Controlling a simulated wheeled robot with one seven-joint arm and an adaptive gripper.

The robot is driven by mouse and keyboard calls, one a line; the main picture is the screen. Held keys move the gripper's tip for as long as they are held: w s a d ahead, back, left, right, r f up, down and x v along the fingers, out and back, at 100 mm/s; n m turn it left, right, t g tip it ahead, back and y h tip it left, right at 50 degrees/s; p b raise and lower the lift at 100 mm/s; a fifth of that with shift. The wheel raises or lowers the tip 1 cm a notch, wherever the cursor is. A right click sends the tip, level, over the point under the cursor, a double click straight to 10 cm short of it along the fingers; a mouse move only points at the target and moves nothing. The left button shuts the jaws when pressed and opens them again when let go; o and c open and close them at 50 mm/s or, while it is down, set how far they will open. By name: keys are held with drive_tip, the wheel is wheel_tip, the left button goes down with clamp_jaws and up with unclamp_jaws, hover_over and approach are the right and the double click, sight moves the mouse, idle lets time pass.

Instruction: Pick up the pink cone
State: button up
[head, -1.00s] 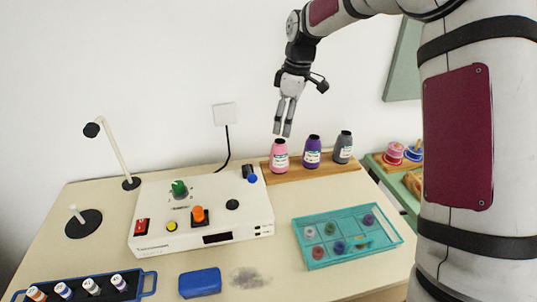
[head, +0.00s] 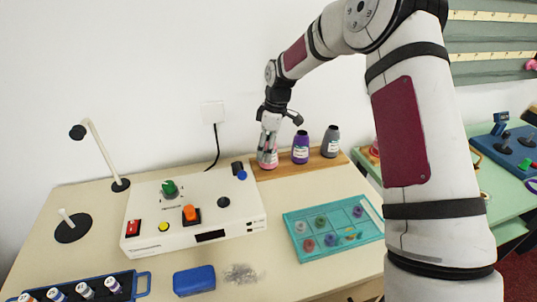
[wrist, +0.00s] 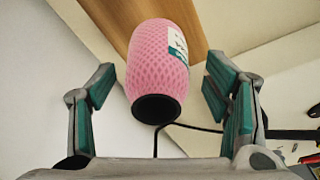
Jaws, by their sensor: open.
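The pink cone (head: 268,160), with a white and green label and a dark tip, stands at the left end of a wooden board at the back of the counter. My gripper (head: 267,148) is down over its top and partly hides it. In the wrist view the pink cone (wrist: 155,60) lies between the two green-padded fingers of my gripper (wrist: 160,85). The fingers are open, with a gap visible on both sides of the cone.
A purple cone (head: 301,147) and a grey cone (head: 330,142) stand to the right on the wooden board (head: 290,168). A white control box (head: 215,220) with knobs is in front. A teal tray (head: 345,247) of small spools is front right.

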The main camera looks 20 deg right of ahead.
drive_tip(key=f, duration=0.3)
drive_tip(key=shift+w+a+f, duration=0.1)
drive_tip(key=shift+w+a, duration=0.05)
drive_tip(key=shift+w, duration=0.1)
drive_tip(key=c, duration=1.3)
